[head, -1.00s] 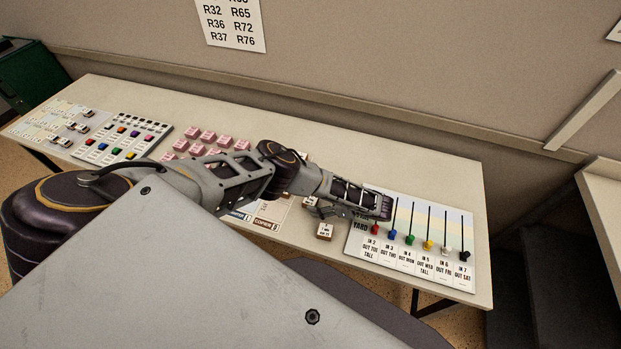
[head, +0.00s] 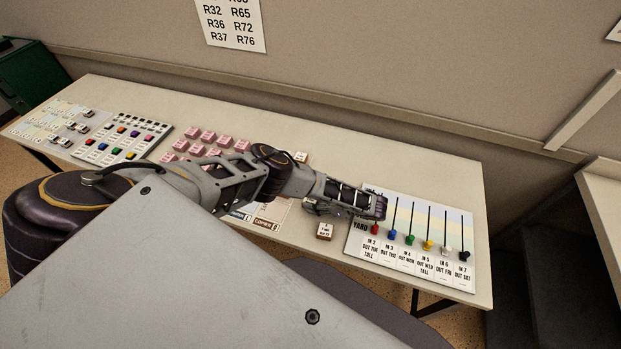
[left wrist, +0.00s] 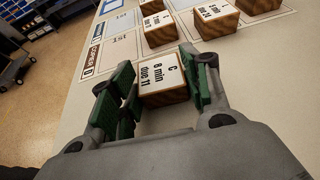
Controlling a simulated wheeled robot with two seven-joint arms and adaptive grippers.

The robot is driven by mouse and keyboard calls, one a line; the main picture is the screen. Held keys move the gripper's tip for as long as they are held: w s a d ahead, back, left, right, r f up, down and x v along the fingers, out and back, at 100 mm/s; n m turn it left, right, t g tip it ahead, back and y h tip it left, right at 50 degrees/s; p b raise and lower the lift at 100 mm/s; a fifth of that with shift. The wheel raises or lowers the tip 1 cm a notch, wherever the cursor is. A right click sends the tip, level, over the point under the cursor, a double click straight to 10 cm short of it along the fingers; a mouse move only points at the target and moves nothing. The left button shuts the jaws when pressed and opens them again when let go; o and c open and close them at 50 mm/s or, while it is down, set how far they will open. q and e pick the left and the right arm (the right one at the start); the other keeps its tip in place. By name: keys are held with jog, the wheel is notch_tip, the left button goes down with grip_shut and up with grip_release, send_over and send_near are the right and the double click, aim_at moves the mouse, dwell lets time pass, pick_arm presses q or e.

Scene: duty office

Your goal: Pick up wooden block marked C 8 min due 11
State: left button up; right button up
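The wooden block marked C 8 min due 11 (left wrist: 163,77) shows in the left wrist view, with a white lettered top and wood-grain sides. It stands on the table between the two green-padded fingers of my left gripper (left wrist: 162,95). The fingers are open around it, with a narrow gap at the left; contact on the right is hard to tell. My right gripper is in neither view.
More wooden blocks (left wrist: 160,31) stand beyond the fingers, close by. The yard board (head: 410,265) with coloured pegs lies at the right. Pink blocks (head: 196,150) stand to the left. The table's back strip is clear.

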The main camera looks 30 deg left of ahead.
pick_arm(q)
jog(key=c, duration=0.5)
jog(key=shift+o, duration=0.2)
jog(key=shift+w+r, duration=0.1)
jog(key=shift+r, duration=0.05)
jog(key=shift+w+d+r, duration=0.1)
jog(key=shift+r, duration=1.05)
notch_tip(320, 180, up, 7)
jog(key=shift+s+r, duration=0.2)
